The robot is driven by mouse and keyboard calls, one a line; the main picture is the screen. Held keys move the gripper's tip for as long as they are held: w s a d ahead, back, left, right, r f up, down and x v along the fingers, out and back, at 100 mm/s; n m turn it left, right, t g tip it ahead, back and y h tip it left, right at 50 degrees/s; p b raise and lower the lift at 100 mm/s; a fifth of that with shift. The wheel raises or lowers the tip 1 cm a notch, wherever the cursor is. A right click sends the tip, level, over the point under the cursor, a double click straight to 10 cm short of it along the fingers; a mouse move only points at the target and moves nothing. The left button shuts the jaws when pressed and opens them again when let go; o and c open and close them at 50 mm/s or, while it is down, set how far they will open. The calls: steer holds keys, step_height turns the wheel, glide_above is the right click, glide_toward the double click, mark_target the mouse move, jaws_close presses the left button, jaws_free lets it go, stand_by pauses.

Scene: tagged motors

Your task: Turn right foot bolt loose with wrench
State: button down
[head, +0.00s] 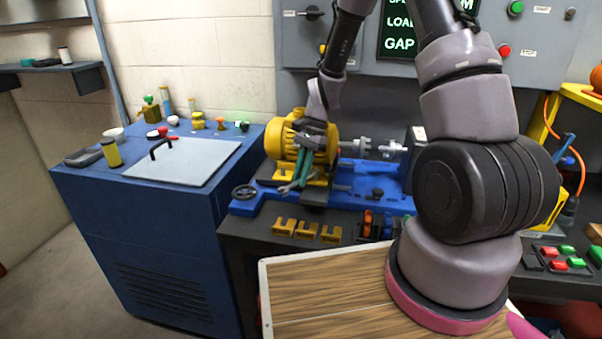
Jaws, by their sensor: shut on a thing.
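The yellow motor (278,141) sits on a blue bed (247,208) at the middle of the head view. My gripper (312,135) is in front of the motor, pointing down, and is shut on a wrench (303,168) with a green handle. The wrench slants down to the left. Its grey open end (284,189) is low by the motor's front foot. The foot bolt cannot be made out, so I cannot tell whether the wrench sits on it. My gripper and wrench hide part of the motor's front.
Yellow shims (307,231) lie along the bench front. A handwheel (245,192) is at the bed's left end. A shaft coupling (389,149) is right of the motor. A blue cabinet (150,240) with a grey lid (195,165) stands left. My arm blocks the right side.

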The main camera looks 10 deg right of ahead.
stand_by(0.4)
steer(key=shift+s+d+n+g+h, duration=0.3)
steer(key=shift+s+d+n+h, duration=0.15)
steer(key=shift+n, duration=0.75)
steer(key=shift+s+d, duration=0.1)
steer(key=shift+s+d+n, duration=0.2)
steer(key=shift+d+n, duration=0.1)
steer(key=shift+n, duration=0.5)
steer(key=shift+s+d+n+g+h, duration=0.15)
steer(key=shift+d+n+g+h, duration=0.15)
steer(key=shift+n+h, duration=0.1)
steer(key=shift+s+d+n+h, duration=0.2)
steer(key=shift+d+n, duration=0.15)
steer(key=shift+n, duration=0.25)
steer(key=shift+s+d+n+h, duration=0.15)
steer(key=shift+d+n, duration=0.15)
steer(key=shift+n, duration=0.3)
